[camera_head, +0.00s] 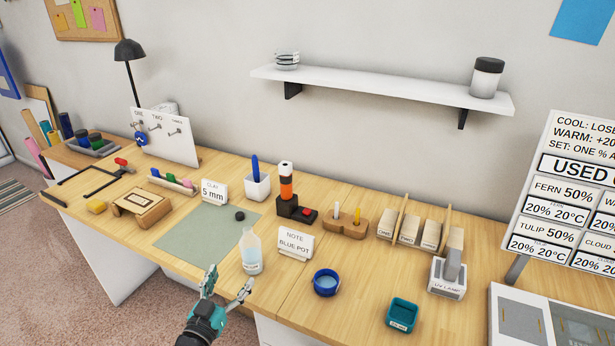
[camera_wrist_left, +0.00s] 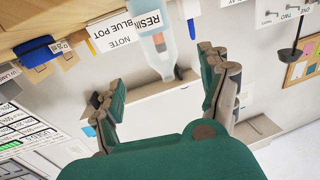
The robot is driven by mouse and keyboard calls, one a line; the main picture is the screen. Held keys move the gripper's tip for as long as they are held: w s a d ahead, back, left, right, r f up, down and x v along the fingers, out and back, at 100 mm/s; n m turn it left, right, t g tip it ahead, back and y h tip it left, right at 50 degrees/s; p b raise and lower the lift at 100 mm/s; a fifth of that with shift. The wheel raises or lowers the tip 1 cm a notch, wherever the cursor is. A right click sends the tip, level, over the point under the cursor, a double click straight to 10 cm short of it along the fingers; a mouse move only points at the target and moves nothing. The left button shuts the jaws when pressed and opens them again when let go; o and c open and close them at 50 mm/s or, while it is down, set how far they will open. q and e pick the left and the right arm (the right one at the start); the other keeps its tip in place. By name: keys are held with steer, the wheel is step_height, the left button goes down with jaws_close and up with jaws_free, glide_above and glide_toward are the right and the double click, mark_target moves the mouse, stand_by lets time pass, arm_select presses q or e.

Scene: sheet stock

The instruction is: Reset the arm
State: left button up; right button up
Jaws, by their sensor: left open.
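My left gripper (camera_head: 231,280) is in the lower middle of the head view, at the table's front edge, with its two fingers spread and nothing between them. The left wrist view also shows the spread fingers (camera_wrist_left: 162,80), with a clear bottle labelled RESIN (camera_wrist_left: 156,42) beyond them. In the head view this bottle (camera_head: 251,252) stands upright on the table just past the fingertips, apart from them. My right gripper is not in view.
A "NOTE BLUE POT" card (camera_head: 296,243) stands right of the bottle. A blue pot (camera_head: 326,283) and a teal tray (camera_head: 402,316) lie further right. A green mat (camera_head: 195,240) lies left. A UV lamp (camera_head: 447,278) stands at the right.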

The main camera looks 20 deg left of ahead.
arm_select(q)
steer(key=shift+d, duration=0.1)
steer(key=s+d+f+m+g+h, duration=0.1)
steer(key=s+d+f+g+h, duration=0.15)
steer(key=d, duration=0.35)
steer(key=s+d+f+m+g+h, duration=0.1)
steer(key=s+d+f+g, duration=0.25)
steer(key=d, duration=0.25)
steer(key=s+d+r+m+g+y, duration=0.15)
steer(key=s+g, duration=0.25)
steer(key=s, duration=0.4)
steer(key=s+d+f+n+g, duration=0.1)
steer(key=s+d+g, duration=0.1)
steer(key=s+g, duration=0.5)
steer(key=s+f+t, duration=0.1)
steer(key=s+f, duration=0.2)
steer(key=f, duration=2.3)
steer(key=s+a+f+g, duration=0.1)
steer(key=s+a+f, duration=0.1)
steer(key=s+f, duration=1.3)
steer(key=shift+s+a+m, duration=0.3)
steer(key=shift+s+m, duration=0.15)
steer(key=shift+s, duration=0.45)
